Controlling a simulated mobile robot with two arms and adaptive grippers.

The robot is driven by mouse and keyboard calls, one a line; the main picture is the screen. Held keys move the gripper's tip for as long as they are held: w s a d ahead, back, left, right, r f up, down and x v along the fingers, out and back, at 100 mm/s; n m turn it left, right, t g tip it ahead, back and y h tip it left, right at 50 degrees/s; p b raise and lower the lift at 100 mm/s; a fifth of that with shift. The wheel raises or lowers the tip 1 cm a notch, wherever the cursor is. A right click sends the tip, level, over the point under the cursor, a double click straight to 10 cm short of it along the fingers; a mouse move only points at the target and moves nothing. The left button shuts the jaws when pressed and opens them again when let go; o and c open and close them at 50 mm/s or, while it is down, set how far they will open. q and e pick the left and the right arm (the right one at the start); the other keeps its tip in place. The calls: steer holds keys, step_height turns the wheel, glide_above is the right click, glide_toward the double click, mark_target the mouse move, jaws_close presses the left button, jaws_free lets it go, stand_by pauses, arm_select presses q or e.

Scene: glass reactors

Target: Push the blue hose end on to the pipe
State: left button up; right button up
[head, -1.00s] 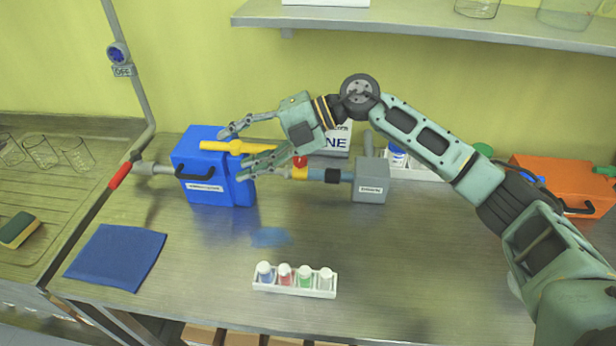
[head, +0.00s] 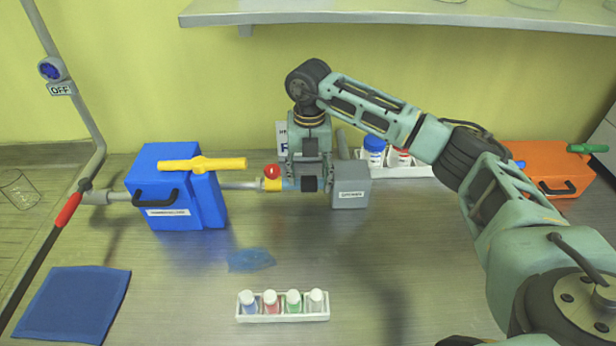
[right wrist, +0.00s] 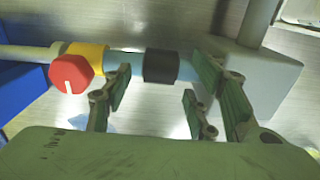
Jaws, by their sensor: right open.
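A light blue hose piece (right wrist: 124,63) runs between a yellow collar (right wrist: 88,52) and a grey box (right wrist: 262,72), with a black band (right wrist: 160,66) around it. It lies in line with the grey pipe (head: 240,185) from the blue box. A red knob (right wrist: 70,73) sits at the yellow collar. I cannot tell whether the blue end touches the pipe or is apart from it; the joint is partly hidden. My right gripper (head: 308,180) is open, its fingers (right wrist: 160,88) spread to either side of the black band. My left gripper is not in view.
The blue box (head: 180,190) with a yellow handle (head: 205,164) stands left. A white rack (head: 283,317) of small bottles and a blue cloth (head: 72,303) are in front. An orange box (head: 555,170) stands at right. The middle of the bench is mostly clear.

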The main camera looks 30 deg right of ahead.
steer(key=shift+w+d+f, duration=0.1)
steer(key=shift+w+f, duration=0.05)
steer(key=shift+f, duration=0.45)
steer(key=shift+w+f, duration=0.1)
steer(key=shift+f, duration=0.45)
steer(key=shift+w+f, duration=0.1)
steer(key=shift+f, duration=0.15)
steer(key=shift+c, duration=1.1)
steer(key=c, duration=1.1)
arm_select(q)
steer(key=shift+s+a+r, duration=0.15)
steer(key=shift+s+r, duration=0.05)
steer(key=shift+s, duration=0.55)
arm_select(e)
jaws_close()
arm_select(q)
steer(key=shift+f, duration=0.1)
